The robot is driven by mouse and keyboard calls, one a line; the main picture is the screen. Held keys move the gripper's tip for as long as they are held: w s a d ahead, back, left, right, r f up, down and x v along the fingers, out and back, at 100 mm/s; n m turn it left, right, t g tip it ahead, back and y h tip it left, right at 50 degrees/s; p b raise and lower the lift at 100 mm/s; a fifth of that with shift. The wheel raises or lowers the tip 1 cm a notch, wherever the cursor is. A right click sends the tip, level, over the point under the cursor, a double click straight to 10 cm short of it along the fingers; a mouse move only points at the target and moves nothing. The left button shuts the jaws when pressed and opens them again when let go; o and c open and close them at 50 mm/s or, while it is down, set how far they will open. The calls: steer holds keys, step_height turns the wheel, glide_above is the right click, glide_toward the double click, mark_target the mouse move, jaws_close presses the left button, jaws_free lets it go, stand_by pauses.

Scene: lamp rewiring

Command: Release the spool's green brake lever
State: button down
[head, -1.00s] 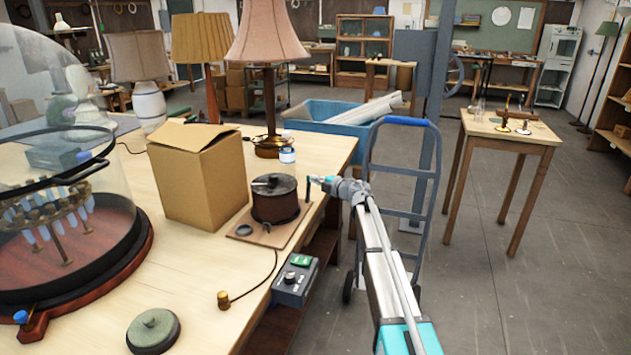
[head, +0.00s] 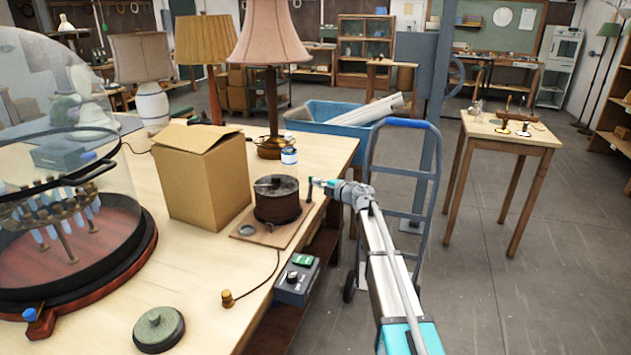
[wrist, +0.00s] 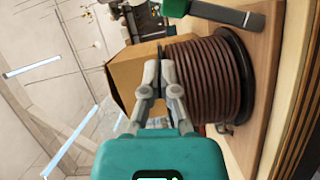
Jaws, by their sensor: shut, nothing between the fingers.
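The spool (head: 277,203), wound with brown cord, stands on a small wooden board (head: 245,232) at the bench's right edge. It also shows in the wrist view (wrist: 205,75). The brake lever (head: 309,191) is a dark upright bar beside the spool. In the wrist view its dark bar (wrist: 228,15) runs from the board to a green end (wrist: 175,8) at the top edge, partly cut off. My gripper (head: 318,183) is near the lever's top, right of the spool. Its fingers (wrist: 159,78) are together and empty.
A cardboard box (head: 203,178) stands left of the spool. A small bottle (head: 289,157) and a lamp (head: 271,80) stand behind it. A control box (head: 297,280) is at the bench edge in front. A hand truck (head: 405,172) stands right of the bench.

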steer(key=p+v, duration=0.1)
steer(key=v, duration=0.8)
steer(key=shift+d+r, duration=0.3)
steer(key=shift+d, duration=0.15)
steer(key=shift+s, duration=0.1)
steer(key=s+d+r+m+t+h+p, duration=0.25)
steer(key=d+r+m+t+h, duration=0.45)
steer(key=m+h, duration=0.4)
steer(key=s+d+f+m+g+h+p, duration=0.45)
steer(key=s+d+m+h, duration=0.25)
steer(key=m, duration=0.3)
steer(key=s+a+f+m+g+y+p, duration=0.1)
steer(key=s+a+f+g, duration=0.1)
steer(key=s, duration=0.7)
steer(key=s+a+f+m+g+y+p, duration=0.1)
steer(key=s+a+f+m+g+y, duration=0.1)
steer(key=s+g, duration=0.5)
steer(key=s+a+f+m+g+y+p, duration=0.1)
steer(key=s+a+f+g, duration=0.3)
steer(key=s, duration=0.8)
steer(key=shift+a+f+m+g+y+p, duration=0.15)
steer(key=shift+f+m+g+y+p, duration=0.25)
steer(key=shift+f+g+y, duration=0.25)
